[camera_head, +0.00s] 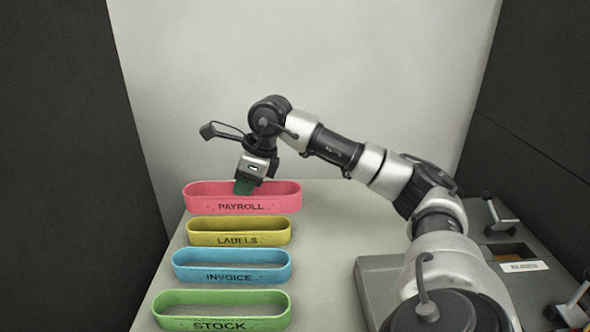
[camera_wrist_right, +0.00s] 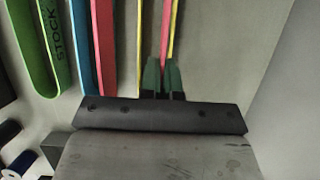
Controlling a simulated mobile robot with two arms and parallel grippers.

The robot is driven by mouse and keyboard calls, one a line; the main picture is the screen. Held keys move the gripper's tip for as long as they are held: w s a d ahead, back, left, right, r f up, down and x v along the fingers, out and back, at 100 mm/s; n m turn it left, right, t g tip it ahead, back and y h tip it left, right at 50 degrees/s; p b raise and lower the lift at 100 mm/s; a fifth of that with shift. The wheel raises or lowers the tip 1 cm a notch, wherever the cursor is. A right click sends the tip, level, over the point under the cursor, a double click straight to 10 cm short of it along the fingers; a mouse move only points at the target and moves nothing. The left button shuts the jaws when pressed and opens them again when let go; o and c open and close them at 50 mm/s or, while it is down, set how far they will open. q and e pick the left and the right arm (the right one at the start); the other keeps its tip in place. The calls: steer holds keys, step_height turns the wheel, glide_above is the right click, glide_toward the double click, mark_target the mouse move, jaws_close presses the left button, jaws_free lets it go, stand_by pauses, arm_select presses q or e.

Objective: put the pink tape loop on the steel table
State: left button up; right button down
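The pink tape loop (camera_head: 240,203), marked PAYROLL, is at the far end of a row of loops. It looks raised off the steel table (camera_head: 330,235), because it appears larger than the yellow loop nearer to me. My right gripper (camera_head: 246,186) is at its far wall, with a green fingertip inside the loop. In the right wrist view the two green fingers (camera_wrist_right: 163,78) are close together on either side of a pink strip (camera_wrist_right: 166,35), shut on it. The other pink wall (camera_wrist_right: 104,50) shows to the left. My left gripper is not in view.
The yellow LABELS loop (camera_head: 238,240), blue INVOICE loop (camera_head: 232,278) and green STOCK loop (camera_head: 221,324) stand in line nearer to me. The table is bare to their right. A grey box (camera_head: 376,268) and a labelled tray (camera_head: 523,267) are further right. Walls enclose the back and sides.

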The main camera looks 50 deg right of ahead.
steer(key=w+d+f, duration=0.4)
steer(key=w, duration=0.1)
steer(key=w+d+f, duration=0.2)
steer(key=w+d, duration=0.1)
steer(key=shift+w+f+b, duration=0.15)
steer(key=shift+f+b, duration=0.15)
steer(key=shift+w+d+f, duration=0.1)
steer(key=shift+f, duration=0.05)
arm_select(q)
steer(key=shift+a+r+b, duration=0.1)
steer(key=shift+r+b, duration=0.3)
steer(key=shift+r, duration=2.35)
arm_select(e)
steer(key=shift+f, duration=1.9)
steer(key=shift+f, duration=0.15)
steer(key=c, duration=1.4)
jaws_free()
steer(key=shift+o, duration=0.2)
